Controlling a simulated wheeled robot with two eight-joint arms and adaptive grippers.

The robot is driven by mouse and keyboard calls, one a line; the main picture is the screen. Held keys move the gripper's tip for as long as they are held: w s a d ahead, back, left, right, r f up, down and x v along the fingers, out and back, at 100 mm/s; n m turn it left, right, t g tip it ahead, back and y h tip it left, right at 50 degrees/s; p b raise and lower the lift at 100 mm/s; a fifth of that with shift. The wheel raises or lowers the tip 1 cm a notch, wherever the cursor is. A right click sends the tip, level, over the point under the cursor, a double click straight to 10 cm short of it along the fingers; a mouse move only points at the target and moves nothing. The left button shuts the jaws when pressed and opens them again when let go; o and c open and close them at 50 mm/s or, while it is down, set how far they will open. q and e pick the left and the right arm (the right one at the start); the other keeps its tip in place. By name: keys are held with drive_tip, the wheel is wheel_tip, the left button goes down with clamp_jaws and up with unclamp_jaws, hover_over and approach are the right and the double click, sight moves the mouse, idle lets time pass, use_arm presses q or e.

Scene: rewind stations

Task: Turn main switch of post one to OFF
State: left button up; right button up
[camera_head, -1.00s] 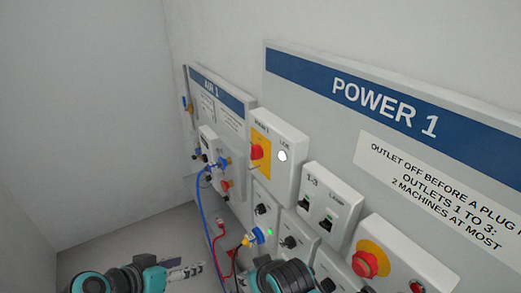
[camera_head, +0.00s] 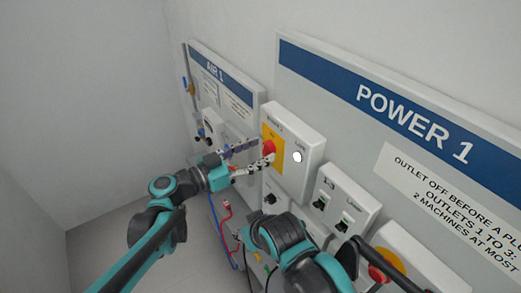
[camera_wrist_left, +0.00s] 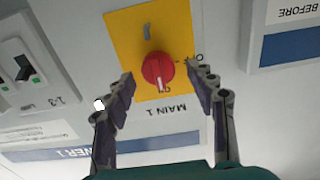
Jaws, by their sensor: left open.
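The main switch is a red rotary knob on a yellow plate; it shows in the head view (camera_head: 268,147) and the left wrist view (camera_wrist_left: 157,70). The plate is on a white box (camera_head: 299,144) lettered MAIN 1. In the wrist view the knob's white mark points down toward the MAIN 1 lettering, and the OFF lettering is to its right. My left gripper (camera_head: 257,153) is open at the switch. In the wrist view its fingers (camera_wrist_left: 158,78) stand on either side of the knob, with gaps visible. My right gripper cannot be made out.
The POWER 1 board (camera_head: 330,85) carries a breaker box (camera_head: 344,195) and a red emergency button (camera_head: 379,273) to the right. The AIR 1 board (camera_head: 230,85) is on the left. Blue and red cables hang below my left gripper. My right arm (camera_head: 290,240) crosses the lower boxes.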

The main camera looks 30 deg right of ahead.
use_arm(q)
drive_tip(key=shift+d, duration=0.5)
drive_tip(key=c, duration=1.2)
drive_tip(key=shift+o, duration=0.2)
